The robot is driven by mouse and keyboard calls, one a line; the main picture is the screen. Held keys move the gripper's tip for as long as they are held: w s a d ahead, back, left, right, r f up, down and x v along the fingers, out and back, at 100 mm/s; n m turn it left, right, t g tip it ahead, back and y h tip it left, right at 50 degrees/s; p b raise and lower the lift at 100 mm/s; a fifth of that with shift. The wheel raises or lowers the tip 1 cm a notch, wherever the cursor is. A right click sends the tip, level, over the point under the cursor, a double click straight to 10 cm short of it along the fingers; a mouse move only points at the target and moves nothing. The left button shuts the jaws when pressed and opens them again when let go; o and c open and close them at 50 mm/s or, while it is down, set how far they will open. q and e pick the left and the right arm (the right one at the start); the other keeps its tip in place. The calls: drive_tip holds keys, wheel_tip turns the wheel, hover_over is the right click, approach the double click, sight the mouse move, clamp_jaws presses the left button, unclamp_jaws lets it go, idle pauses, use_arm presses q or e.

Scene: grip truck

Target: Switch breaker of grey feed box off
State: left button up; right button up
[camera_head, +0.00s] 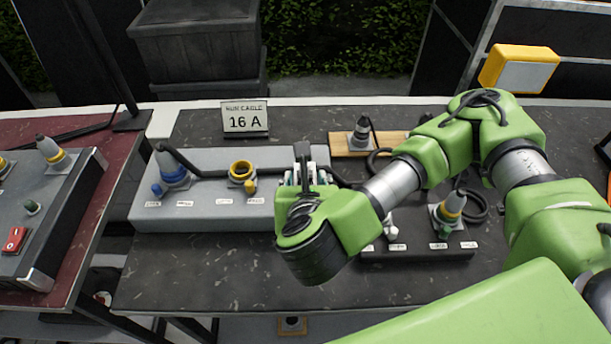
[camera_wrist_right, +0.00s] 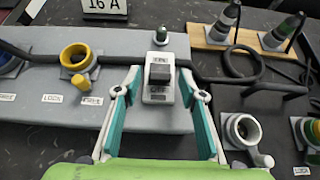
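The grey feed box (camera_head: 215,212) lies on the dark table, left of centre in the head view; its surface also shows in the right wrist view (camera_wrist_right: 60,125). Its breaker (camera_wrist_right: 158,82) has a dark toggle in a pale housing, with ON above and OFF below. I cannot tell which way the toggle is set. My right gripper (camera_wrist_right: 159,75) is open, one fingertip on each side of the breaker, apparently with gaps. In the head view the right gripper (camera_head: 304,178) and wrist hide the breaker. My left gripper is not in view.
A blue plug (camera_head: 172,172) and yellow socket (camera_head: 242,172) sit on the grey box. A dark box (camera_head: 420,250) with a white socket (camera_wrist_right: 242,130) stands to the right. A 16 A sign (camera_head: 245,120) stands behind. Another box with a red switch (camera_head: 14,240) is far left.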

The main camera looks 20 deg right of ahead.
wheel_tip(320, 180, up, 10)
idle(0.6)
idle(0.4)
